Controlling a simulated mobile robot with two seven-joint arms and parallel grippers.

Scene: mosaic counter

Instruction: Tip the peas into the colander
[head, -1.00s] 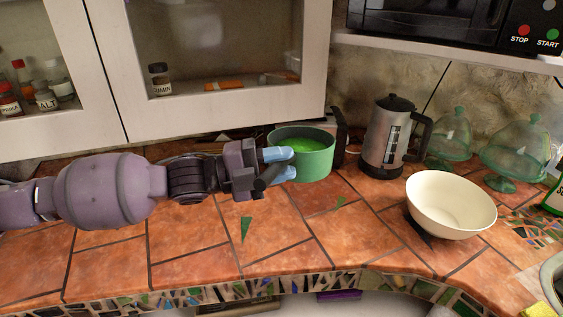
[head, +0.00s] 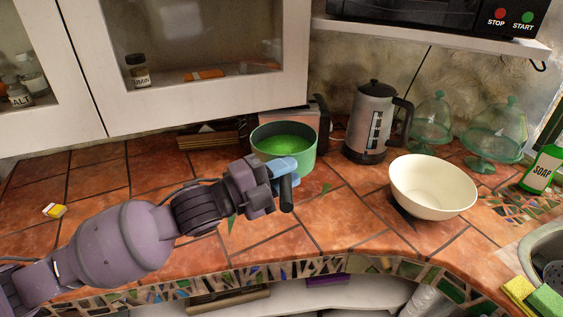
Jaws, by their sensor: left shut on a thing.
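A green pot (head: 306,160) holds a bright green mass, the peas (head: 284,144), near the back of the counter left of the kettle. My left gripper (head: 284,167), with blue fingers, is shut on the pot's dark handle (head: 286,192) on its near side. The fingers partly hide the pot's near wall. The pot is upright; I cannot tell whether its base touches the counter. A dark perforated piece (head: 553,273), perhaps the colander, shows in the sink at the right edge, partly cut off. My right gripper is not in view.
A cream bowl (head: 432,189) with no visible holes stands right of the pot. Behind it are a kettle (head: 371,122) and two green glass domes (head: 432,122). A soap bottle (head: 541,170) and sponges (head: 530,292) are by the sink. Cabinets (head: 180,95) overhang the back left.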

